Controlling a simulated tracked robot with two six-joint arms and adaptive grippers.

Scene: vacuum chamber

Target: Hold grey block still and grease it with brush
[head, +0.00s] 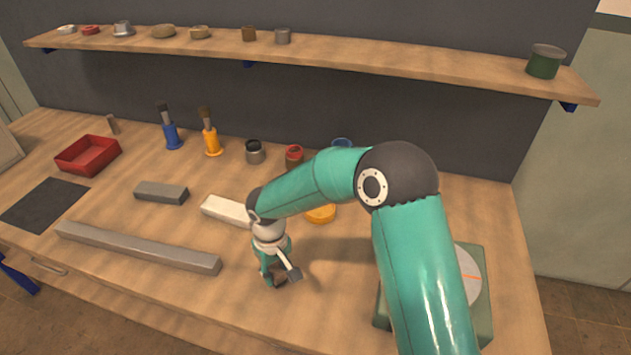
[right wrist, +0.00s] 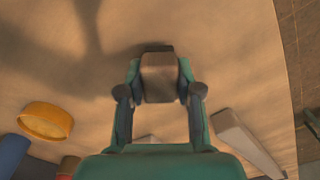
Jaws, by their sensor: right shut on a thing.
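My right gripper (head: 279,277) is low over the front middle of the bench. In the right wrist view its fingers (right wrist: 160,82) are shut on a small grey-brown blocky thing (right wrist: 160,77); its far end and exact kind are unclear. A dark grey block (head: 161,192) lies flat on the bench, left of the gripper and apart from it. A blue brush (head: 169,130) and an orange brush (head: 210,135) stand upright at the back, bristles up. My left gripper is not in view.
A long grey bar (head: 135,246) and pale block (head: 228,210) lie left of the gripper. A red tray (head: 88,155) and dark mat (head: 45,204) are farther left. A grey pot (head: 254,152), red pot (head: 294,156) and yellow disc (head: 321,214) stand behind; a turntable (head: 470,278) is right.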

